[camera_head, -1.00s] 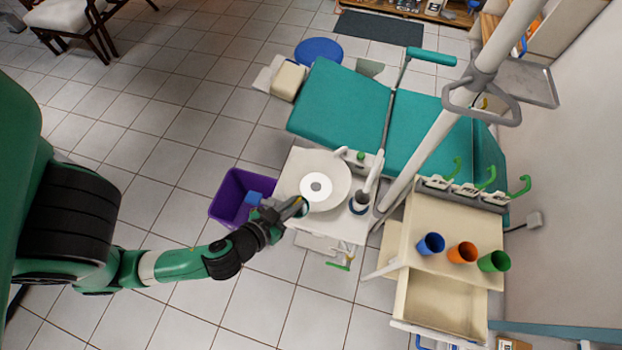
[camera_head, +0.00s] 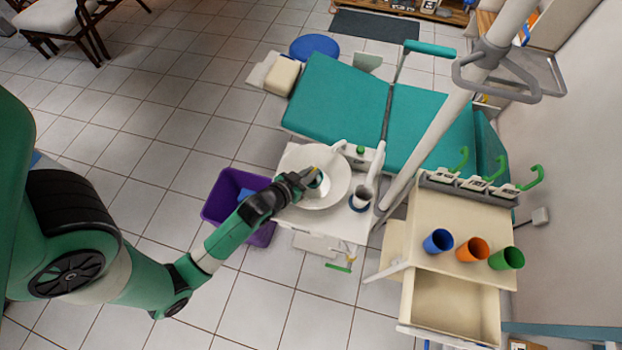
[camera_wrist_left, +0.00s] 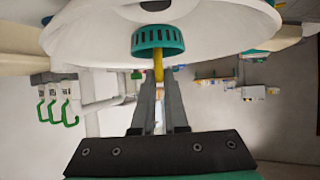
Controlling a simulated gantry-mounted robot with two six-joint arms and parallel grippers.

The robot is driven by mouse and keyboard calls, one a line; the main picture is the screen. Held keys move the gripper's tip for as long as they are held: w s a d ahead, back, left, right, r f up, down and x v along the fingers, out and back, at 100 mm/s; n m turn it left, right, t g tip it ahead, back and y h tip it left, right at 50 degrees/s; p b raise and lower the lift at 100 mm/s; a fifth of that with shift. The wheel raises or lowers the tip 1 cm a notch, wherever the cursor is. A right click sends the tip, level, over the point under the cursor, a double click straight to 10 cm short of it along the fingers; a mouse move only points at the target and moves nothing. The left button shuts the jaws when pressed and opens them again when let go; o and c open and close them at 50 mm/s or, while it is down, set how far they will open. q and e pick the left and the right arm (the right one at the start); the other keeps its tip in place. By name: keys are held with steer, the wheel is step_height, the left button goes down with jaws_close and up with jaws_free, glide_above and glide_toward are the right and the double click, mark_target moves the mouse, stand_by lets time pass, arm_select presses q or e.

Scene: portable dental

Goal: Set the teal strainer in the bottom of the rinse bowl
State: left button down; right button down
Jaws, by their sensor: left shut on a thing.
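The white rinse bowl (camera_head: 338,197) sits on the white unit beside the teal chair. My left gripper (camera_head: 308,177) is over the bowl's left part in the head view and hides part of it. In the left wrist view, my left gripper (camera_wrist_left: 159,88) is shut on the yellow stem of the teal strainer (camera_wrist_left: 158,44). The slotted strainer is a round cap at the stem's far end. The bowl (camera_wrist_left: 225,28) lies beyond it, with its dark drain partly in view. I cannot tell whether strainer and bowl touch. My right gripper is not in view.
A cup (camera_head: 361,197) in a holder stands right of the bowl. A purple bin (camera_head: 222,200) is on the floor to the left. The cream cabinet (camera_head: 455,215) at right carries blue, orange and green cups. A white pole rises behind the unit.

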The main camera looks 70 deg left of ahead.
mark_target(319, 179)
arm_select(q)
steer(key=f, duration=0.1)
steer(key=f+b, duration=0.2)
steer(key=f, duration=0.1)
steer(key=shift+w+a, duration=0.25)
steer(key=c, duration=1.4)
jaws_free()
steer(key=shift+f, duration=0.1)
steer(key=o, duration=0.5)
steer(key=shift+c, duration=0.2)
